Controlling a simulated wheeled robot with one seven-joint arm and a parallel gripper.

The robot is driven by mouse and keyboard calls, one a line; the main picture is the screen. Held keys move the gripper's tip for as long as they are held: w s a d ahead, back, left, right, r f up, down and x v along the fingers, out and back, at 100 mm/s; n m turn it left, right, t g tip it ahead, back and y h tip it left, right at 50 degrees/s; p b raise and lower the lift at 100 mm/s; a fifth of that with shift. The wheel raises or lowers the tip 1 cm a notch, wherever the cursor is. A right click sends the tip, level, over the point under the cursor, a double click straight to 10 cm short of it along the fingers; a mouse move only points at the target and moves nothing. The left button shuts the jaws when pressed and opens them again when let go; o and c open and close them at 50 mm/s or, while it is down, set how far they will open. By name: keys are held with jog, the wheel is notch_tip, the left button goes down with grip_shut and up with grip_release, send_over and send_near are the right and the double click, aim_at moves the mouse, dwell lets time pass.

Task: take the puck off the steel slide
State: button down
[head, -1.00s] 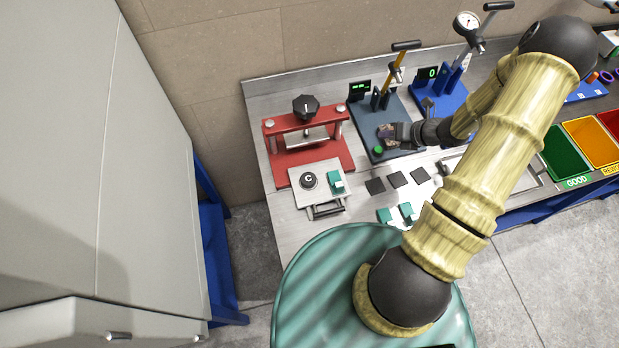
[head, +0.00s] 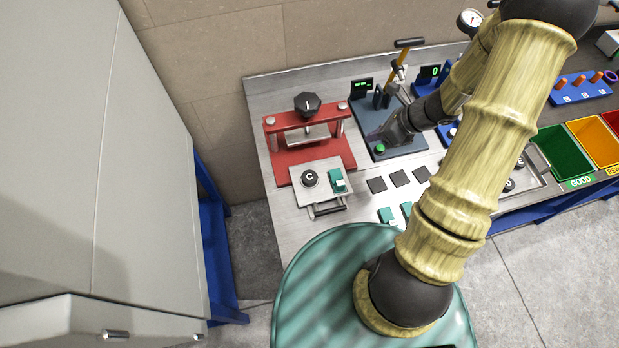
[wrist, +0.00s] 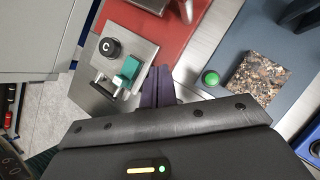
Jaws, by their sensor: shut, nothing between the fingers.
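The black round puck marked C (head: 309,178) lies on the steel slide (head: 302,194), in front of the red press; a teal block (head: 338,180) sits beside it on the slide. The wrist view shows the puck (wrist: 109,47) on the slide (wrist: 141,50) at upper left, with the teal block (wrist: 128,70) close to it. My gripper (head: 380,139) is over the blue-grey plate, right of the slide and apart from the puck. In the wrist view its purple fingers (wrist: 160,72) are together and empty, pointing toward the gap between slide and plate.
The red press (head: 306,135) stands behind the slide. Right of it, the blue-grey plate (head: 410,143) carries a green button (head: 380,148) and a speckled block (wrist: 258,80). Black squares (head: 377,185) and teal pieces (head: 386,215) lie on the bench. A grey cabinet stands at left.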

jog(key=s+a+r+n+h+b, duration=0.1)
jog(key=s+r+n, duration=0.4)
jog(key=n, duration=0.8)
jog(key=s+a+r+n+h+b, duration=0.1)
jog(key=s+a+r+n+h, duration=0.3)
jog(key=n, duration=0.9)
notch_tip(320, 180, up, 2)
jog(key=shift+s+a+r+h+b, duration=0.15)
jog(key=shift+s+h+b, duration=0.2)
jog(key=shift+s+h, duration=0.6)
